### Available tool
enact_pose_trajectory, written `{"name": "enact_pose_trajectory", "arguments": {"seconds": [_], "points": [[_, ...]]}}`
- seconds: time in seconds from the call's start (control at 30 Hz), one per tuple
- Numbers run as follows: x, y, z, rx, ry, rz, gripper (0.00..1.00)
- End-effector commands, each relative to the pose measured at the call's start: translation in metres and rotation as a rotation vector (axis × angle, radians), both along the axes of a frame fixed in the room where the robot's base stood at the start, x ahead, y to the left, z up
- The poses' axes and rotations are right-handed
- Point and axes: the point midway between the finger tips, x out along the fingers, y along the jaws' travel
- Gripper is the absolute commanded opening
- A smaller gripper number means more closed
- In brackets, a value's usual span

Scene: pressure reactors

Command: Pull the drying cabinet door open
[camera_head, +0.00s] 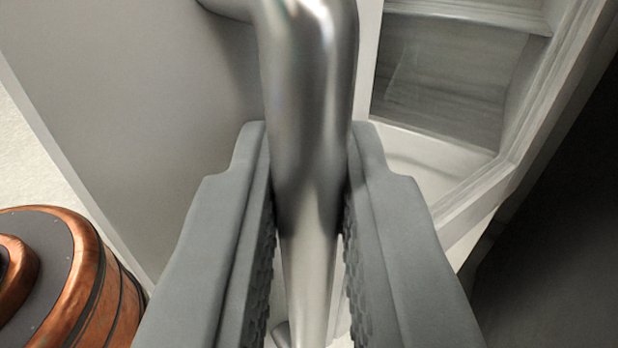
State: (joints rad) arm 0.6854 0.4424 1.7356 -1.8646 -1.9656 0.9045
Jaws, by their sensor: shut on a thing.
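My gripper (309,215) fills the lower middle of the view, its two grey ridged fingers on either side of a shiny metal bar handle (308,90). The fingers are shut on the handle. The handle bends toward the drying cabinet door (130,100) at the top, and its lower end shows between the fingers. The door is a pale grey panel at the left. To the right of the handle the cabinet's inside (450,75) shows, with a pale frame around it, so the door stands open at least partly. The fingers hide part of the door and frame.
A copper-coloured round vessel (85,270) with dark bands stands at the lower left, near the door's edge. A dark area (560,240) lies to the right of the cabinet frame. A pale wall or floor surface (25,160) shows at the far left.

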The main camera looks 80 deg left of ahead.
Motion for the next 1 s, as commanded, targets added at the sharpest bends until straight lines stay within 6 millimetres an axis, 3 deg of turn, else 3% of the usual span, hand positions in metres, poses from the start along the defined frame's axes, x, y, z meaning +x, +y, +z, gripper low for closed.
{"name": "enact_pose_trajectory", "arguments": {"seconds": [0.47,0.5,0.87,1.0], "points": [[0.0022,-0.0024,0.0007,0.000,-0.001,0.007,0.00],[0.0022,-0.0024,0.0007,0.000,-0.001,0.007,0.18],[0.0019,-0.0026,0.0010,0.000,-0.001,0.007,0.19],[0.0019,-0.0026,0.0096,0.000,-0.001,0.007,0.19]]}}
